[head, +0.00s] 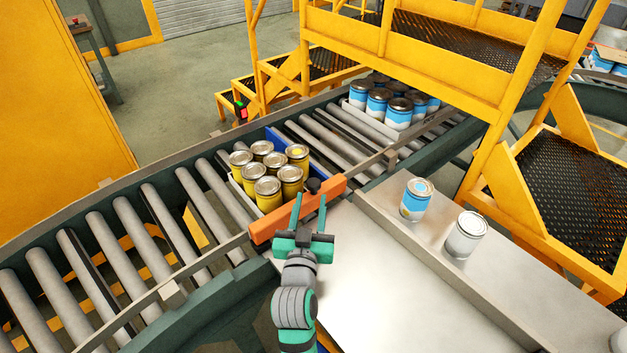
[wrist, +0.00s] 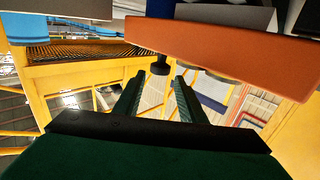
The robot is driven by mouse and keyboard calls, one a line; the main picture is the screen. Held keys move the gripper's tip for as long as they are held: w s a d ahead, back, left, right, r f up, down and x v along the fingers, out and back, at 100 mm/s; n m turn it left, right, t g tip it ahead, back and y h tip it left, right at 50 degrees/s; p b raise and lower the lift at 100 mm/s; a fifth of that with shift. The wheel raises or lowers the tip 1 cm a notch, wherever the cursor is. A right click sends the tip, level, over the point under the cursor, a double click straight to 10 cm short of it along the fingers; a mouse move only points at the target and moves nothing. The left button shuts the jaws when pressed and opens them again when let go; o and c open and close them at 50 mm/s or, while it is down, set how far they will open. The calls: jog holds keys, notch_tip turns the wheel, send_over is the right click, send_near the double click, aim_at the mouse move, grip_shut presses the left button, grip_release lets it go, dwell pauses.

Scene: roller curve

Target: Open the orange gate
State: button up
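The orange gate (head: 298,210) is a bar along the near side of the roller conveyor, in front of a tray of yellow cans. It has a dark knob (head: 313,185) on its top near the right end. In the wrist view the gate (wrist: 225,52) crosses the upper right, and the knob (wrist: 160,66) shows beyond my fingertips. My gripper (head: 309,208) is at the near side of the gate, fingers apart and pointing at it. In the wrist view my gripper (wrist: 158,78) is open, with nothing between its fingers. Whether a finger touches the gate I cannot tell.
Several yellow cans (head: 267,187) stand in a blue-and-white tray on the conveyor (head: 120,220). Blue cans (head: 378,101) stand farther along it. A blue can (head: 416,198) and a pale can (head: 465,234) stand on the metal table (head: 375,285). A yellow stair platform (head: 420,60) spans the conveyor.

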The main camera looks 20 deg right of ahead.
aim_at(312, 189)
jog(key=x, duration=0.7)
jog(key=shift+w+d, duration=0.1)
jog(key=shift+w, duration=0.1)
grip_shut()
